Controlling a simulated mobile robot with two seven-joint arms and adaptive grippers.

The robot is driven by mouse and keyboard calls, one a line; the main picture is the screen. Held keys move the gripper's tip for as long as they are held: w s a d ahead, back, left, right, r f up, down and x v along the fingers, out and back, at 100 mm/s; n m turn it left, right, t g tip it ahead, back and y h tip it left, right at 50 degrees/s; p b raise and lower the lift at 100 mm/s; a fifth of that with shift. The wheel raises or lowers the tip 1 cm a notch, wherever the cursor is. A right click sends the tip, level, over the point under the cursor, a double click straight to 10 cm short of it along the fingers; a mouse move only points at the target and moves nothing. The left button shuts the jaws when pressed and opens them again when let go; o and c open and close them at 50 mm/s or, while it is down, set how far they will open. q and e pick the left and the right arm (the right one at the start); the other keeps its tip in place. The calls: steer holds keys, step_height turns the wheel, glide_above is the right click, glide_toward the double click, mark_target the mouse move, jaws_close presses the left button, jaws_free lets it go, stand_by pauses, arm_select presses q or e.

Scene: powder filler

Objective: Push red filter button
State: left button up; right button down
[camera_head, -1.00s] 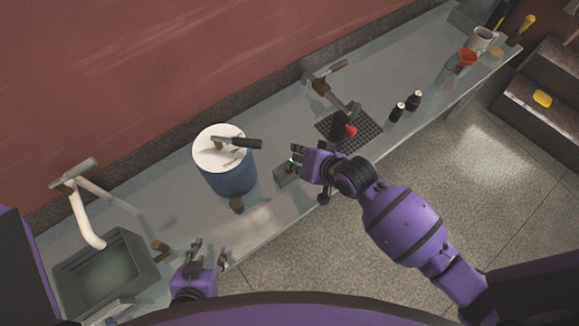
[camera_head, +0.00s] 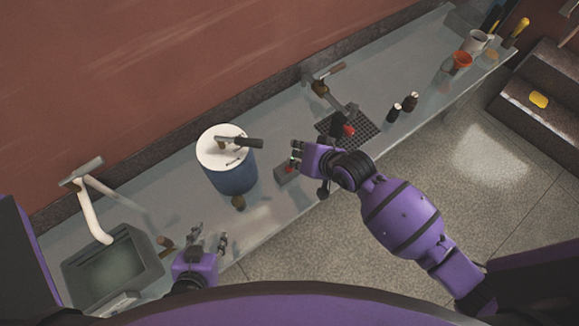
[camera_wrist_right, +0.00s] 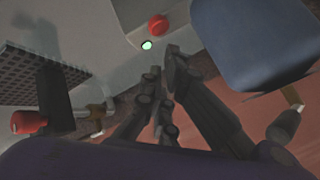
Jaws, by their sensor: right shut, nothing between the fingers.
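A small grey box (camera_head: 284,178) sits at the bench's front edge, right of the blue drum. The red button (camera_head: 289,169) on it shows just below my right gripper (camera_head: 296,155). In the right wrist view the red button (camera_wrist_right: 158,25) lies beyond the fingertips, with a lit green lamp (camera_wrist_right: 147,45) beside it. My right gripper (camera_wrist_right: 166,66) is shut and empty; a gap shows in the picture between its tips and the button. My left gripper (camera_head: 211,240) is open and empty over the bench's front edge, near the sink.
A blue drum (camera_head: 235,179) with a white lid stands close left of the button. A sink (camera_head: 148,254) is at the left.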

arm_select(q)
steer(key=w+r+t+p, duration=0.1)
steer(key=w+r+p, duration=0.2)
steer(key=w+r, duration=0.2)
steer(key=shift+r+t, duration=0.3)
steer(key=shift+r, duration=0.45)
arm_select(e)
step_height(320, 180, up, 5)
steer(key=shift+f, duration=0.15)
arm_select(q)
steer(key=shift+w+r, duration=0.1)
steer(key=shift+w, duration=0.15)
steer(key=shift+s, duration=0.15)
